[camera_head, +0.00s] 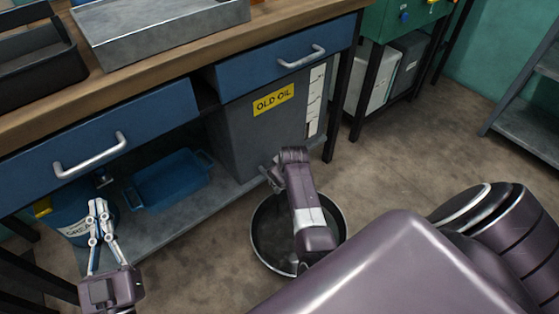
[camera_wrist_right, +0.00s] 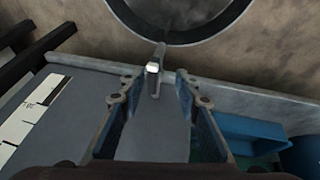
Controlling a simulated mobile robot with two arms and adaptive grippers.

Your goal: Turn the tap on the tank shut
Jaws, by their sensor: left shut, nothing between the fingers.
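The grey tank (camera_head: 238,140) with a yellow OLD OIL label (camera_head: 273,99) stands on the shelf under the bench. In the right wrist view its tap (camera_wrist_right: 153,69) is a small pale metal piece with a bright end, close ahead. My right gripper (camera_wrist_right: 157,80) is open, with one finger on each side of the tap and a gap visible to each; I see no contact. In the head view my right wrist largely hides the tap. My left gripper (camera_head: 97,205) is shut and empty, in front of the blue grease bucket (camera_head: 70,222).
A dark round pan (camera_head: 258,250) lies on the floor below the tap; it also shows in the wrist view (camera_wrist_right: 180,35). A blue tray (camera_head: 168,180) sits on the shelf. Blue drawers (camera_head: 285,60) with handles hang above. Floor to the right is open.

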